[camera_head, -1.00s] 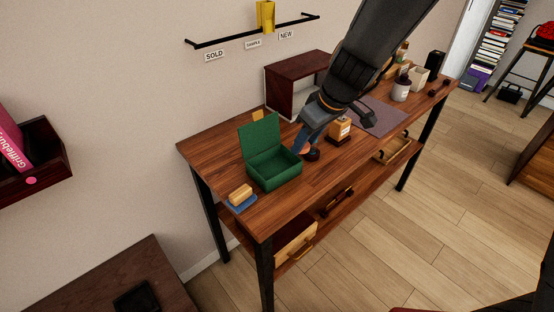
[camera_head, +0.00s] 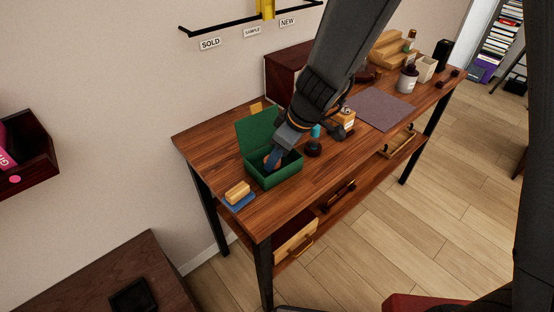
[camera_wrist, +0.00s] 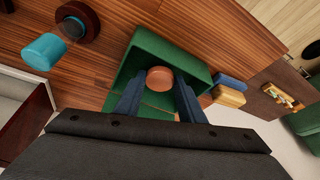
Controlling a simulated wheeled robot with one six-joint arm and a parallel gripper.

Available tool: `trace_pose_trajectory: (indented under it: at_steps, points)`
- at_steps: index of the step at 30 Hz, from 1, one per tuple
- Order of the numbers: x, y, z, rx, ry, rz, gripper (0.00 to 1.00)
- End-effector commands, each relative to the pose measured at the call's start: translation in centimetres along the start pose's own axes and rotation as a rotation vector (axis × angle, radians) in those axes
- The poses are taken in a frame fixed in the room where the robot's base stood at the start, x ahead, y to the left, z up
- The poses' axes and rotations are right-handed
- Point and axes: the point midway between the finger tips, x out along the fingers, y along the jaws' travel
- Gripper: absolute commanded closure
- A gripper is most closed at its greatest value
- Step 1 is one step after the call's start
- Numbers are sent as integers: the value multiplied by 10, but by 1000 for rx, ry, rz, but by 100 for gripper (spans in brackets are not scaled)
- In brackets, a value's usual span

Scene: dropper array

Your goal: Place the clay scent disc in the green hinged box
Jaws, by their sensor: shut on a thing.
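The green hinged box (camera_head: 277,179) stands on the wooden workbench with its lid raised at the back. It also shows in the wrist view (camera_wrist: 197,72). My gripper (camera_head: 272,162) reaches down into the box opening. In the wrist view, its two blue fingers (camera_wrist: 160,92) are shut on the round, reddish-brown clay scent disc (camera_wrist: 160,77). The disc appears within the box outline. Whether it touches the box floor, I cannot tell. In the head view the disc is mostly hidden by the fingers.
A tan block on a blue base (camera_head: 238,190) sits left of the box. A dark round piece (camera_head: 313,149) and a teal cylinder (camera_head: 316,131) stand close on the right. A small amber bottle (camera_head: 344,118) and a grey mat (camera_head: 379,109) lie beyond.

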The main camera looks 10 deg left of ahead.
Motion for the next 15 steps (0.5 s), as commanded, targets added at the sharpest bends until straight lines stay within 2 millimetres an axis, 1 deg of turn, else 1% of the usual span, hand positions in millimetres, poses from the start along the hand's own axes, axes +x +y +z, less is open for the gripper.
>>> trace_pose_trajectory:
  at_steps: [1, 3, 15]
  points:
    - [6, 0, 3, 1, -1, -1, 86]
    - [10, 0, 4, 1, -1, 0, 86]
    - [13, 0, 5, 0, 0, 1, 86]
